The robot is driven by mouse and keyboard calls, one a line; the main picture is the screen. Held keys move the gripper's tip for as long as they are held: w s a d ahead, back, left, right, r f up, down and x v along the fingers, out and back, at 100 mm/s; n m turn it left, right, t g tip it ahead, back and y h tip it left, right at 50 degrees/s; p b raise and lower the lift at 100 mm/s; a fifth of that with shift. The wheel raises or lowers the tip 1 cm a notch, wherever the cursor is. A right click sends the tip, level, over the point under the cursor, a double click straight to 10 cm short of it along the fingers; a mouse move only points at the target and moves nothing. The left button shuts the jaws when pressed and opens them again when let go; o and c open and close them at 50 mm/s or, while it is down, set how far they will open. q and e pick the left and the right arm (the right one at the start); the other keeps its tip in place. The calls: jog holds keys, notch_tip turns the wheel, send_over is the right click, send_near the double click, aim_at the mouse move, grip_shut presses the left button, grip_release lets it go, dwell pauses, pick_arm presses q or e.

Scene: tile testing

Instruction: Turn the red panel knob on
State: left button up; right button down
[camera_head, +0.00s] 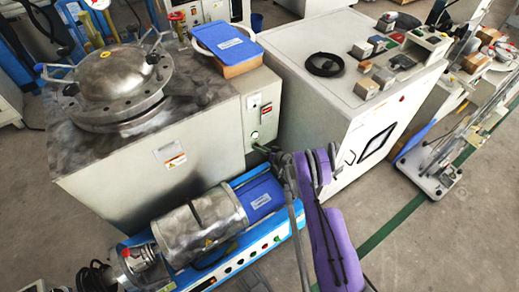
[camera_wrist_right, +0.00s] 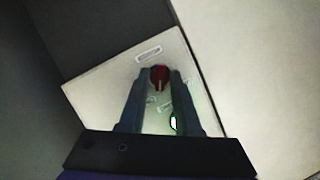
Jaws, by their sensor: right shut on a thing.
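The red panel knob (camera_wrist_right: 160,74) sits on a pale panel (camera_wrist_right: 100,88) in the right wrist view. A light mark on the knob runs roughly up and down in that view. My right gripper (camera_wrist_right: 159,80) has one finger on each side of the knob and is shut on it. In the head view my right gripper (camera_head: 262,149) reaches the lower front of the pale control cabinet (camera_head: 245,115), and I cannot make out the knob there. My left gripper is not in view.
A steel pressure vessel (camera_head: 112,75) stands on the left. A blue machine with a metal cylinder (camera_head: 203,228) lies just below my right gripper. A white cabinet (camera_head: 315,100) stands close on the right. Open floor (camera_head: 440,245) lies at the lower right.

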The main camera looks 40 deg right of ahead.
dwell(0.3)
jog(key=c, duration=0.9)
grip_release()
jog(key=p+v, duration=0.1)
jog(key=v, duration=0.9)
jog(key=shift+s+r+p, duration=0.2)
jog(key=shift+s+p, duration=0.15)
